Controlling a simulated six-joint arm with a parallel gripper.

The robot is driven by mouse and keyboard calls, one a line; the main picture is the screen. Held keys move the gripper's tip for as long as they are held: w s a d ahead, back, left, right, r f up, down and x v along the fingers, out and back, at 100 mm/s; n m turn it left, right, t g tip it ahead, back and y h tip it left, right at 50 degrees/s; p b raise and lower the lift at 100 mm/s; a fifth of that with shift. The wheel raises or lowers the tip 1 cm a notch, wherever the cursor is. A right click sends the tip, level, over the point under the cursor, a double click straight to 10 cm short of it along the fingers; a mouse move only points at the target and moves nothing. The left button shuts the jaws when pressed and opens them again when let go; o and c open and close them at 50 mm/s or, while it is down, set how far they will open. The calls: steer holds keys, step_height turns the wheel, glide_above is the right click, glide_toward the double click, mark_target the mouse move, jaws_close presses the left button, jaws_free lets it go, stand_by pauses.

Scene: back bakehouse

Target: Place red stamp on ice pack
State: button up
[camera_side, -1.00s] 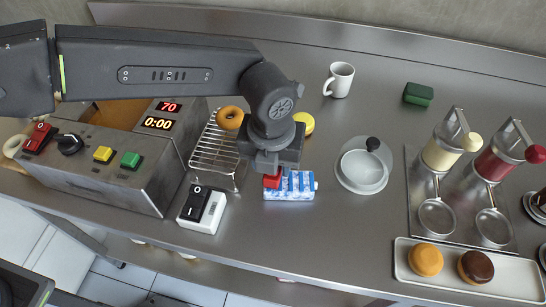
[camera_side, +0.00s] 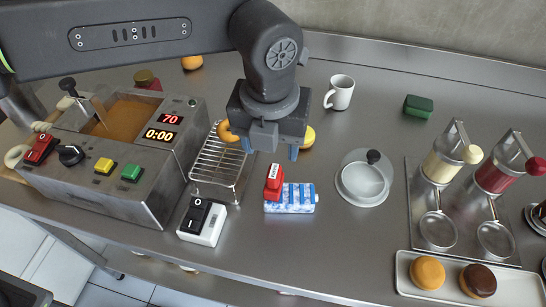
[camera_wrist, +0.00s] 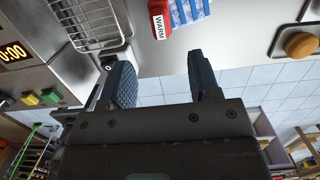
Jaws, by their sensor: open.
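The red stamp (camera_side: 274,183) stands on the left end of the blue and white ice pack (camera_side: 300,198), on the steel counter. It shows a white label reading WARM in the wrist view (camera_wrist: 159,20), where the ice pack (camera_wrist: 190,10) is cut off by the top edge. My gripper (camera_side: 270,150) is above and behind the stamp in the side view, apart from it. Its blue fingers (camera_wrist: 163,80) are spread with nothing between them.
A wire rack (camera_side: 220,163) and a black-and-white switch box (camera_side: 203,222) stand to the left, beside the fryer (camera_side: 120,180). A white mug (camera_side: 340,92) stands behind. The counter's front edge runs close below the ice pack.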

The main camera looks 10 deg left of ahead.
steer(key=shift+s+r, duration=0.2)
steer(key=shift+r, duration=1.15)
steer(key=a+r+n+t, duration=0.1)
steer(key=a+r+n, duration=0.3)
steer(key=a+n, duration=0.45)
steer(key=a+r+n, duration=0.4)
steer(key=a+n, duration=0.2)
steer(key=a, duration=0.6)
steer(key=s+a+f+n+t, duration=0.1)
steer(key=s+a+f+n, duration=0.2)
steer(key=s+a+n, duration=0.4)
steer(key=s+a+f+n+t, duration=0.2)
steer(key=s+a+n, duration=0.6)
steer(key=n, duration=0.6)
steer(key=shift+a+f, duration=0.65)
steer(key=shift+a, duration=0.2)
